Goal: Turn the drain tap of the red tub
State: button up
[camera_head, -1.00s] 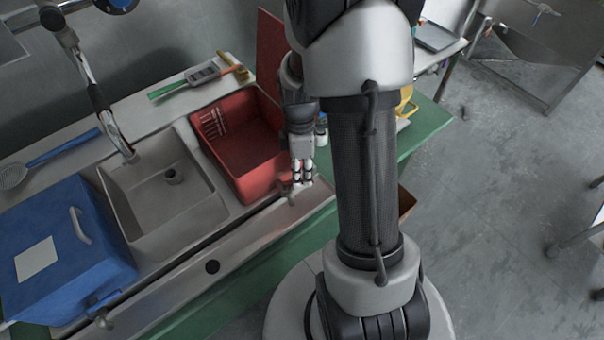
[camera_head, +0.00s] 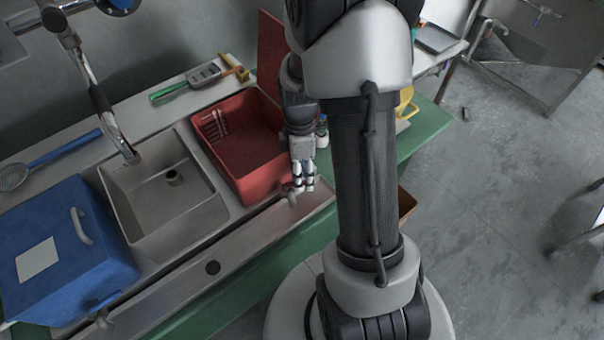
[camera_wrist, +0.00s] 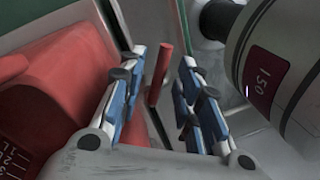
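The red tub (camera_head: 245,150) sits in the counter beside the grey sink, and its wall fills the left of the wrist view (camera_wrist: 50,85). Its drain tap (camera_head: 291,196) is at the tub's front lower corner, small and partly covered in the head view. My gripper (camera_head: 303,184) points down just above the tap. In the wrist view my gripper (camera_wrist: 163,58) is open. A slim red rod (camera_wrist: 160,75) stands in the gap between the fingers, apparently the tap's handle. I see no clear contact with either finger.
A grey cylinder marked 150 (camera_wrist: 270,75) stands close right of the fingers in the wrist view. A trough (camera_head: 240,240) runs along the counter front.

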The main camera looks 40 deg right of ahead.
notch_tip(320, 180, up, 12)
jog(key=w+d, duration=0.1)
jog(key=w, duration=0.1)
dwell(0.4)
jog(key=shift+f, duration=0.1)
jog(key=shift+c, duration=0.2)
